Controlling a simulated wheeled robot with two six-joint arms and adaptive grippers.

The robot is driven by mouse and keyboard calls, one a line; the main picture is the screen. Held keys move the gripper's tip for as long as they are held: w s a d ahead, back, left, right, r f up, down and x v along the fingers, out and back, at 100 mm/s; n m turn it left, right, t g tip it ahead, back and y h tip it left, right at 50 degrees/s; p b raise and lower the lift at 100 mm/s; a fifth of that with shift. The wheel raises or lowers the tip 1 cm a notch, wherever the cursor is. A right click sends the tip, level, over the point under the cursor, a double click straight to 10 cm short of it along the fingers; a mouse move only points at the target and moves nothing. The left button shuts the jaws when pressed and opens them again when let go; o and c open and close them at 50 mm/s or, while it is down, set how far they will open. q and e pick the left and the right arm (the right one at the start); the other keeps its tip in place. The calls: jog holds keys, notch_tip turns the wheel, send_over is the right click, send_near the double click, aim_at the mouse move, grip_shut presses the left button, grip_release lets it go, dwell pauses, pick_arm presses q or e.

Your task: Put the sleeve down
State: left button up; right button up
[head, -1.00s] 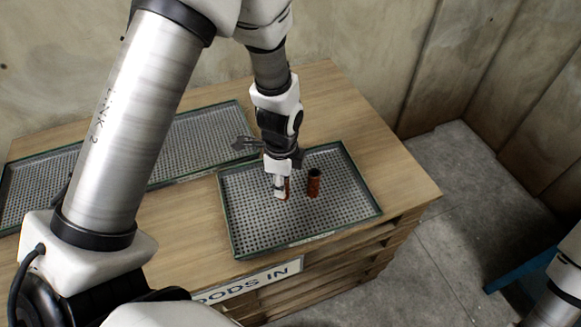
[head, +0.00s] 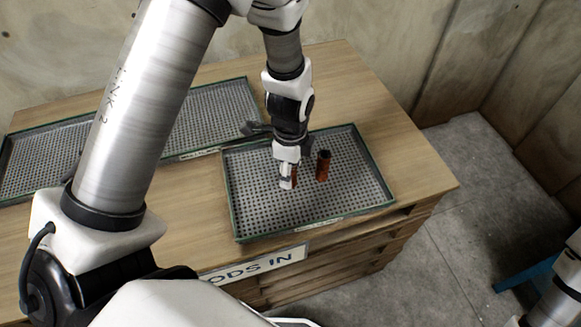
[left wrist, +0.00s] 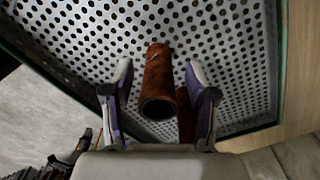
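One brown sleeve (head: 323,166) stands upright on the perforated tray, just right of my left gripper. A second sleeve (head: 295,174) shows partly beside the fingers of my left gripper (head: 288,182), low over the tray. In the left wrist view, a sleeve (left wrist: 158,82) lies between the two spread fingers (left wrist: 160,90), its open end toward the camera, with gaps on both sides. Part of another brown sleeve (left wrist: 185,115) shows behind it, near the right finger. I cannot tell whether the sleeve at my gripper touches the tray. My right gripper is out of view.
The green-rimmed tray (head: 235,215) sits on a wooden table (head: 405,140). A second perforated tray (head: 215,115) is behind and to the left. The front of the near tray is clear.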

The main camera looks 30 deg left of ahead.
pick_arm(q)
notch_tip(320, 180, up, 12)
jog(key=shift+s+r+p, duration=0.1)
jog(key=shift+r+p, duration=0.1)
jog(key=shift+p, duration=0.3)
